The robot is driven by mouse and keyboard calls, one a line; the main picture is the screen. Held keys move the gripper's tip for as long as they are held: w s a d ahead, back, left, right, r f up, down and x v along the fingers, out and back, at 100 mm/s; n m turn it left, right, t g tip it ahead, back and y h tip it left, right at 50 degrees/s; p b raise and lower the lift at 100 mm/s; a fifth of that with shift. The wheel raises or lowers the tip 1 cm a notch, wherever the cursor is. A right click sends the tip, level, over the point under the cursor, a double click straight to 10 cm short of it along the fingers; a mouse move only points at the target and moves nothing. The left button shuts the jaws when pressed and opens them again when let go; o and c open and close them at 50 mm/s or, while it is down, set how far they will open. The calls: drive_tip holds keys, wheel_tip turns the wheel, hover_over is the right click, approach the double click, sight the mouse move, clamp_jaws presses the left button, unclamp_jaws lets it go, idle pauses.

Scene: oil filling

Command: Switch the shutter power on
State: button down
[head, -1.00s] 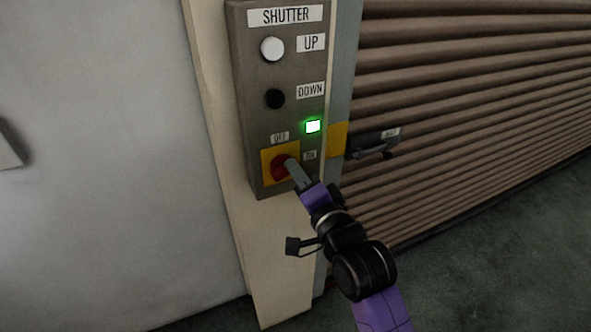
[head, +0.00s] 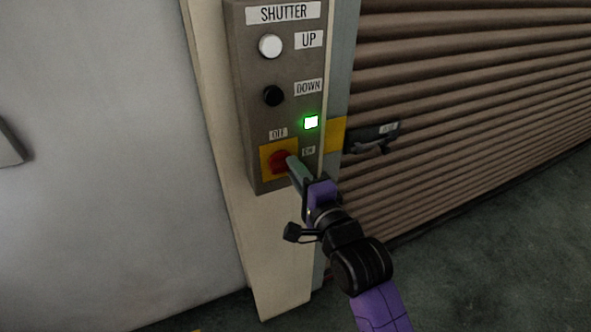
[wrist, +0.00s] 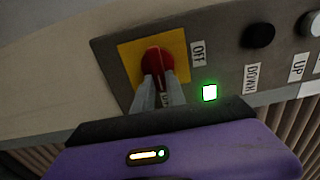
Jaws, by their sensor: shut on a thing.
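The shutter control box (head: 250,113) is fixed to a pale post. Its red rotary switch (head: 277,160) sits on a yellow plate (head: 266,175) at the bottom, between an OFF label (head: 278,133) above and an ON label (head: 308,152) to the right. The green lamp (head: 311,122) is lit. My gripper (head: 291,165) is at the switch, its fingers partly hiding it. In the wrist view the fingers (wrist: 159,92) are on either side of the lower part of the red switch (wrist: 155,59), shut on it. The green lamp (wrist: 209,92) glows there too.
The white UP button (head: 271,46) and black DOWN button (head: 273,96) are above the switch. The ribbed shutter (head: 470,90) with a dark handle (head: 372,140) is to the right. Open floor (head: 520,240) lies at lower right.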

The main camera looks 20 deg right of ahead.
drive_tip(key=c, duration=1.4)
unclamp_jaws()
drive_tip(key=shift+o, duration=0.2)
drive_tip(key=s+b, duration=0.1)
drive_tip(key=s, duration=0.6)
drive_tip(key=shift+s, duration=0.4)
